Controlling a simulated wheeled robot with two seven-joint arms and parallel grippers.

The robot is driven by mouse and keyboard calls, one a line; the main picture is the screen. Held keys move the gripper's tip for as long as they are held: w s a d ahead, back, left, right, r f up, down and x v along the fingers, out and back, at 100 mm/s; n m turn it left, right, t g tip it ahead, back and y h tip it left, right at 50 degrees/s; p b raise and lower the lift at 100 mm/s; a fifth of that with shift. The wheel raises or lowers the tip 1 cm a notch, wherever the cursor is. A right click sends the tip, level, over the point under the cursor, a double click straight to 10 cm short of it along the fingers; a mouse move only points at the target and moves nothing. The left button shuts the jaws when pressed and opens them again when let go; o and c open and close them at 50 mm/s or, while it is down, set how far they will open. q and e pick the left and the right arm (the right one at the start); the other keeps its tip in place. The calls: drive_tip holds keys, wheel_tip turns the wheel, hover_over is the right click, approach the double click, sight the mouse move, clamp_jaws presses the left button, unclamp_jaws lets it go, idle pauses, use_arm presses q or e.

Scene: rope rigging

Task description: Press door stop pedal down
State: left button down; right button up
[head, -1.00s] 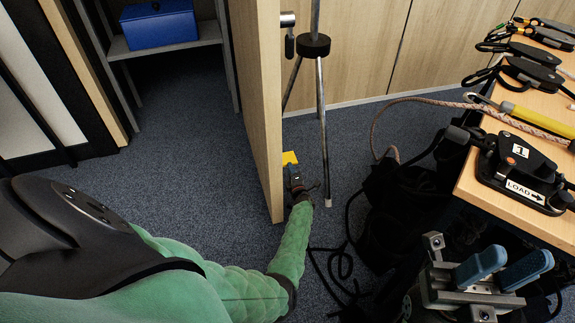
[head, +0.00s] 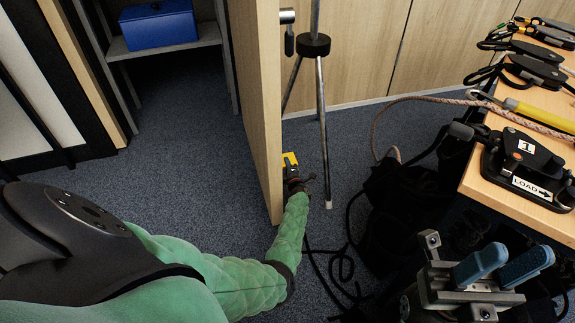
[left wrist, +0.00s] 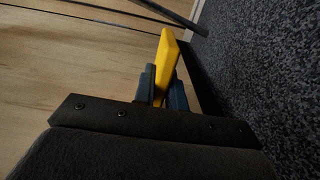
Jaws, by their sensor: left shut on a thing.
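The yellow door stop pedal (head: 289,159) is low beside the wooden door (head: 258,110), near the carpet. In the left wrist view the pedal (left wrist: 169,58) is a flat yellow plate standing between my two dark blue fingers. My left gripper (head: 291,172) is shut on it, and the wrist hides the pedal's lower part in the head view. The fingers also show in the left wrist view (left wrist: 161,88). My right gripper (head: 503,266) is at the lower right, its blue fingers apart with nothing between them.
A tripod (head: 323,125) stands just right of the door, one leg close to my left gripper. A table (head: 500,199) with rope devices is at the right, dark bags and loose black rope below it. Carpet left of the door is clear.

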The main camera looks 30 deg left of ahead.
use_arm(q)
drive_tip(key=shift+f, duration=0.1)
wheel_tip(320, 180, down, 2)
drive_tip(key=m, duration=0.4)
drive_tip(key=shift+s+f+b, duration=0.1)
drive_tip(key=shift+b, duration=0.2)
drive_tip(key=c, duration=1.4)
unclamp_jaws()
drive_tip(key=shift+c, duration=0.2)
drive_tip(key=p+v, duration=0.2)
drive_tip(key=v, duration=0.5)
drive_tip(key=shift+s+d, duration=0.25)
